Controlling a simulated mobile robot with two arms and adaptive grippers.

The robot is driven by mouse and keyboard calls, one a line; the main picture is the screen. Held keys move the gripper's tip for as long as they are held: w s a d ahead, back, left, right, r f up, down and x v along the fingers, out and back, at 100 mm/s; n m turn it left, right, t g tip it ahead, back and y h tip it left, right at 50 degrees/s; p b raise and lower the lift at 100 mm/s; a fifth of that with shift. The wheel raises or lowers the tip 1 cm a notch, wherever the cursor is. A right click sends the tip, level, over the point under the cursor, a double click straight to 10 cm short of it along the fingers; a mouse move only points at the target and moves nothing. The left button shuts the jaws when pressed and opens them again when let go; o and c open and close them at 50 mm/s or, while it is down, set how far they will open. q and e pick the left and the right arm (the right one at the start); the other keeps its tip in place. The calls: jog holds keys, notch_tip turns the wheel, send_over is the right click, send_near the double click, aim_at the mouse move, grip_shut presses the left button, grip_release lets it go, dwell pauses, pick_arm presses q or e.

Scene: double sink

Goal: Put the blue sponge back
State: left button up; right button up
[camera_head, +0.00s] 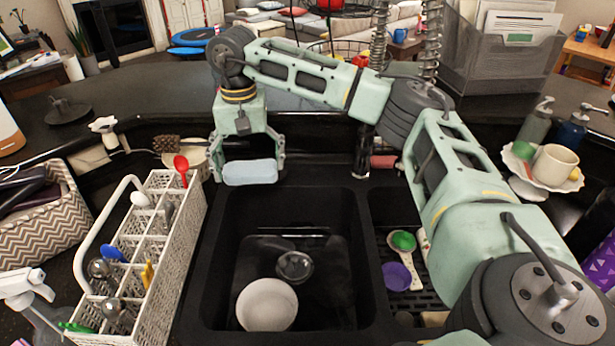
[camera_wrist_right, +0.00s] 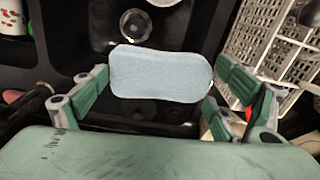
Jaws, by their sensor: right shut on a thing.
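The blue sponge (camera_head: 250,172) is a pale blue block with rounded ends. My right gripper (camera_head: 249,168) is shut on it, with a finger at each end. It is held at the back left edge of the left sink basin (camera_head: 345,240). In the right wrist view the sponge (camera_wrist_right: 160,75) lies between the green-padded fingers of the gripper (camera_wrist_right: 160,88), with the dark basin behind it. My left gripper is not seen in either view.
A white utensil basket (camera_head: 190,215) stands left of the basin. A white bowl (camera_head: 267,305) sits in the basin. A dish holding a scrub brush (camera_head: 167,145) stands behind the basket. A reddish sponge (camera_head: 383,162) lies behind the right basin.

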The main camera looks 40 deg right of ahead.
jog(key=w+d+f+m+b, duration=0.15)
jog(key=w+d+m, duration=0.3)
jog(key=d, duration=0.75)
jog(key=m+b, duration=0.1)
jog(key=m, duration=0.5)
send_over(318, 174)
notch_tip(318, 174, down, 8)
jog(key=shift+r, duration=0.15)
jog(key=shift+f+n, duration=0.25)
jog(key=shift+f, duration=0.35)
notch_tip(318, 174, down, 3)
jog(key=shift+s+f+p, duration=0.1)
jog(key=shift+s+p, duration=0.05)
jog(key=shift+p, duration=0.2)
jog(key=shift+f, duration=0.2)
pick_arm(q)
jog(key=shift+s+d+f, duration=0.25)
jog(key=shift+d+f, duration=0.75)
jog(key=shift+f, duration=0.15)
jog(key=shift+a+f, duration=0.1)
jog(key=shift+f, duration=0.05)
pick_arm(e)
jog(key=shift+f, duration=0.15)
